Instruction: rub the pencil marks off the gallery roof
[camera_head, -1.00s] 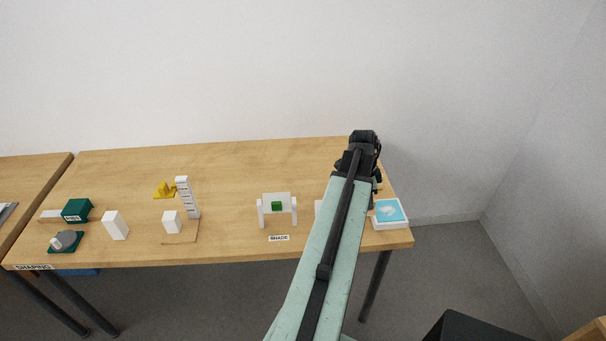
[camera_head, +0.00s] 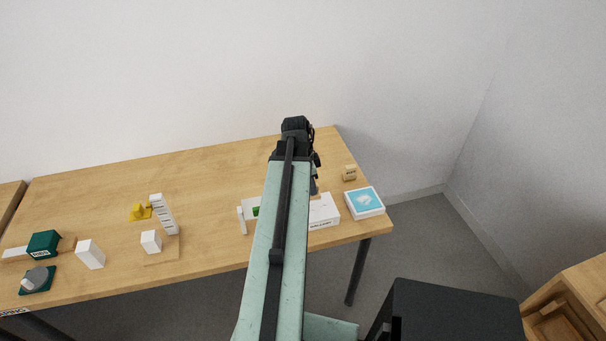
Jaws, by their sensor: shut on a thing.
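My gripper (camera_head: 314,186) is at the far end of my raised arm, over the right part of the table, mostly hidden behind the arm's dark end links. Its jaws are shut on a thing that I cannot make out. A low white block with small lettering on its front (camera_head: 323,212) stands just in front of and below the gripper; it may be the gallery, but the lettering is too small to read. My arm hides its left part. I cannot see any pencil marks on its top. I cannot tell whether the gripper touches it.
On the wooden table (camera_head: 215,190), a white box with a blue top (camera_head: 364,202) and a small tan block (camera_head: 349,172) stand to the right. A white stand with a green piece (camera_head: 242,220) is partly behind my arm. A stepped white tower (camera_head: 164,215) and white blocks stand left. The back is clear.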

